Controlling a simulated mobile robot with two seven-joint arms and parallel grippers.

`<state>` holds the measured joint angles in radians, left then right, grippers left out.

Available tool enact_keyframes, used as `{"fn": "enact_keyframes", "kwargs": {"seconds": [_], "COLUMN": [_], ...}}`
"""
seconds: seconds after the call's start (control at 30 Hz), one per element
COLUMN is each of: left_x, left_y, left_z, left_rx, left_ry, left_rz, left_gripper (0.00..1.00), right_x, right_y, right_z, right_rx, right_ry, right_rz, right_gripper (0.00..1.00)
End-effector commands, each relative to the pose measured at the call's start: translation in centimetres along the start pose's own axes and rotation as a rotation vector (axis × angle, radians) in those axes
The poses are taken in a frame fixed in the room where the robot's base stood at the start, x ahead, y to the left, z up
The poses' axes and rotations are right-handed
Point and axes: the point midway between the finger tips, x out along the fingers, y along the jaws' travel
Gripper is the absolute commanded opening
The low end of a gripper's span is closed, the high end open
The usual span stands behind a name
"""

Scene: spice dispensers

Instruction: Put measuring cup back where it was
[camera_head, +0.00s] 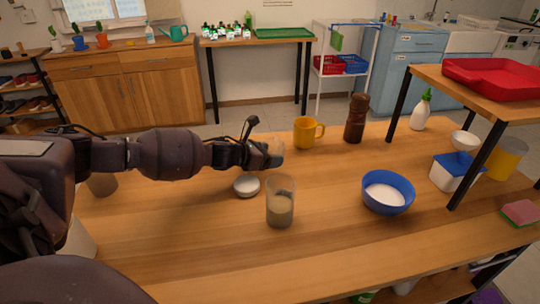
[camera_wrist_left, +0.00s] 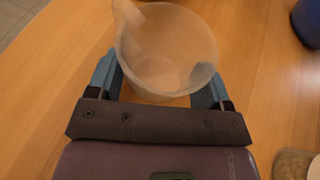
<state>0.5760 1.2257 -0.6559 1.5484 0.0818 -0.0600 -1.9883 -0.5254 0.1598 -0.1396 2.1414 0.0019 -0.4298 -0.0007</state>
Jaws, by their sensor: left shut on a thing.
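The measuring cup (camera_wrist_left: 165,45) is translucent and pale, with a spout or handle at its upper left in the left wrist view. My left gripper (camera_wrist_left: 163,88) is shut on it, with one blue-grey finger on each side. In the head view the cup (camera_head: 274,150) is partly hidden by the gripper and shows faintly at its tip, above the wooden table (camera_head: 180,240). The cup looks empty. My right gripper is in neither view.
Near the held cup stand a small white dish (camera_head: 246,186), a glass of beige contents (camera_head: 280,208) and a yellow mug (camera_head: 305,133). A brown grinder (camera_head: 355,120) and a blue bowl of white contents (camera_head: 388,192) stand to the right. The front left table is clear.

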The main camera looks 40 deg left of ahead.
Motion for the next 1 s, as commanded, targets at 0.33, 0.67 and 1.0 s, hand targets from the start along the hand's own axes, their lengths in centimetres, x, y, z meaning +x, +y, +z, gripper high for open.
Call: {"fn": "enact_keyframes", "kwargs": {"seconds": [0.33,0.67,1.0], "left_x": [0.1,0.1,-1.0], "left_y": [0.0,0.0,0.0], "left_z": [-0.1,-0.1,0.3], "left_rx": [0.001,0.001,0.002], "left_ry": [-0.002,-0.002,-0.003], "left_rz": [0.0,0.0,0.001], "left_gripper": [0.45,0.98,0.98], "right_x": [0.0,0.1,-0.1], "right_y": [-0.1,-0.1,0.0], "right_z": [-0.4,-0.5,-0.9], "right_rx": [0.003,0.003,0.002], "right_ry": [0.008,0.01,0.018], "right_rz": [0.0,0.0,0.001], "right_gripper": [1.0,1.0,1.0]}}
